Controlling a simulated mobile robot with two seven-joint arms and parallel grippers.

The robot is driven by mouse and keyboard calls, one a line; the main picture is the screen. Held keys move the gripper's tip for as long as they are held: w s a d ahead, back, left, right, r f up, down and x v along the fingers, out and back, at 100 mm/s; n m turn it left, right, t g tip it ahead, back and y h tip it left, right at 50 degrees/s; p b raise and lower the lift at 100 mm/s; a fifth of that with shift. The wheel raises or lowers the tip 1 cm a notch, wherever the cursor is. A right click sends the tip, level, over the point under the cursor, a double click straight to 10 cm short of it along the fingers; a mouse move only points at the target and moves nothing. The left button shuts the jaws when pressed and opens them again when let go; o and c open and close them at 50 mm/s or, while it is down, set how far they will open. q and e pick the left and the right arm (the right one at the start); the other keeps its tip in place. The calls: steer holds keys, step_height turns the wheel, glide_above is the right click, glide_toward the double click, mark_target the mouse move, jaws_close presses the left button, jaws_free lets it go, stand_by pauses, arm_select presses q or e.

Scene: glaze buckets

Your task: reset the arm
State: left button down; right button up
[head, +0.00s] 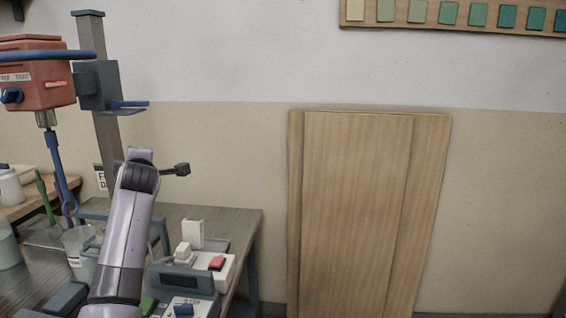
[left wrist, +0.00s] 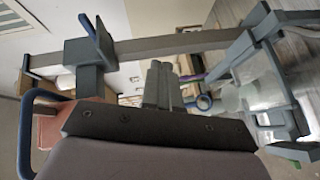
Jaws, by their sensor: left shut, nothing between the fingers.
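My left arm rises from the bottom left of the head view, in front of the bench; its fingertips cannot be made out there. In the left wrist view my left gripper (left wrist: 162,85) is shut and empty, with its two fingers side by side. The red mixer head (head: 42,80) hangs on a grey post (head: 98,70) at the left, with a blue shaft (head: 57,160) reaching down. The post (left wrist: 210,42) crosses behind my fingers in the left wrist view. My right gripper is not in view.
The grey bench (head: 240,220) bears a translucent bucket (head: 82,258), partly hidden by my arm, and a control box with a red switch (head: 216,264). Wooden boards (head: 365,215) lean on the wall. Colour swatches (head: 450,14) hang above. The wall area between bench and boards is clear.

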arm_select(q)
steer(key=s+f+m+g+h, duration=0.1)
steer(key=s+f+m, duration=0.2)
steer(key=s+f, duration=0.3)
steer(key=s+f+m+g+h, duration=0.1)
steer(key=s+f+m+g, duration=0.1)
steer(key=s+f, duration=0.4)
steer(key=s+d+f+m+g, duration=0.1)
steer(key=s+f+m, duration=0.3)
steer(key=f, duration=0.9)
steer(key=shift+s+m+g+h, duration=0.3)
steer(key=shift+s+h, duration=0.1)
steer(key=shift+s, duration=0.65)
steer(key=s+d+f+m+g+h, duration=0.25)
steer(key=s+d+m, duration=0.2)
steer(key=s, duration=0.55)
steer(key=s+d+f+m+g+h, duration=0.1)
steer(key=s+d+f+m, duration=0.3)
steer(key=s, duration=0.7)
steer(key=s+d+f+m+g+h, duration=0.25)
steer(key=s+m, duration=0.25)
steer(key=s, duration=0.5)
steer(key=w+d+f+t+h+p, duration=0.1)
steer(key=w+d+f+t+p, duration=0.1)
steer(key=w+t+p, duration=0.3)
steer(key=shift+w+d+f+t+p, duration=0.4)
steer(key=shift+w+t, duration=0.45)
steer(key=shift+t, duration=0.15)
